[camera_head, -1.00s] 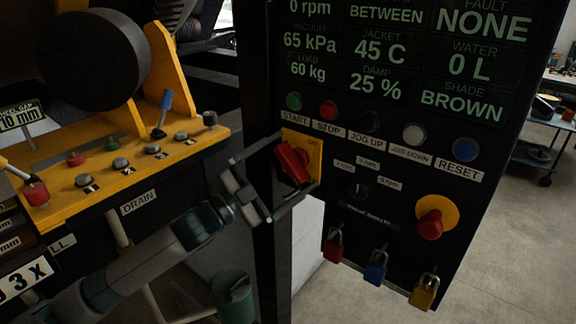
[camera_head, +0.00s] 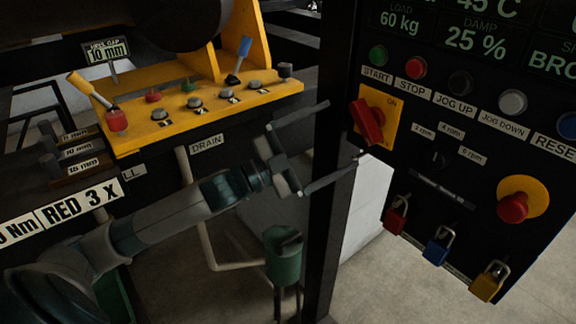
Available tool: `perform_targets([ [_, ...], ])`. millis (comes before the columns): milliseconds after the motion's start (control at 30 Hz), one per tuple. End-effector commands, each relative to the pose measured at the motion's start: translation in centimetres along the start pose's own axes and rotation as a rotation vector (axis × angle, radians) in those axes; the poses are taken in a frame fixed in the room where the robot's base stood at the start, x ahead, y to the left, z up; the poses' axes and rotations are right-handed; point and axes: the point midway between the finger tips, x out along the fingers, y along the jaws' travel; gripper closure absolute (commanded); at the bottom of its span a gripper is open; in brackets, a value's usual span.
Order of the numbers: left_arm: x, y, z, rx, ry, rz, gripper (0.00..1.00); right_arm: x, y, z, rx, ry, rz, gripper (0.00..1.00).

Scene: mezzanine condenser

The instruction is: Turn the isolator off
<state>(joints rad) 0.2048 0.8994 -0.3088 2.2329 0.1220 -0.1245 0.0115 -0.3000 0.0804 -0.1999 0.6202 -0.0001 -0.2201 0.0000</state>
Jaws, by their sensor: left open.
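The isolator is a red rotary handle (camera_head: 367,122) on a yellow plate (camera_head: 389,104) at the left edge of the black control panel. An ON mark shows at the plate's upper right. The handle slants from upper left to lower right, not pointing at that mark. Any other mark is hidden or unreadable. My left gripper (camera_head: 342,132) is open and empty, left of the isolator. Its two long fingers are spread, one tip high and one low, and point toward the plate. They look apart from the handle. My right gripper is not in view.
The panel has push buttons, a red mushroom button (camera_head: 513,208) and red, blue and yellow padlocks (camera_head: 437,246) below. A dark post (camera_head: 328,220) stands behind my gripper. A yellow console (camera_head: 200,115) with levers and knobs is at left. A green canister (camera_head: 284,254) is below.

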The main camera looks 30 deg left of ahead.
Motion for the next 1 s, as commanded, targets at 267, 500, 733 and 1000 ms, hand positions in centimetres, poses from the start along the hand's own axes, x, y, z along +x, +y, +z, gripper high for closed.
perform_targets([
  [267, -3.9, 0.3, 0.2, 0.001, -0.001, 0.003, 0.03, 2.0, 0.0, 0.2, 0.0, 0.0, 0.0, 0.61],
  [500, -6.5, 0.2, 0.2, 0.001, -0.001, 0.002, 0.03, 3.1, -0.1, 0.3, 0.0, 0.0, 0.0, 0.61],
  [733, -8.5, 0.1, 0.1, 0.0, 0.0, 0.001, 0.03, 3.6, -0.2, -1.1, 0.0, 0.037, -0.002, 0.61],
  [1000, -9.5, 0.0, 0.0, 0.001, 0.001, 0.001, 0.03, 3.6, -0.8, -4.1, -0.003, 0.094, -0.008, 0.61],
])
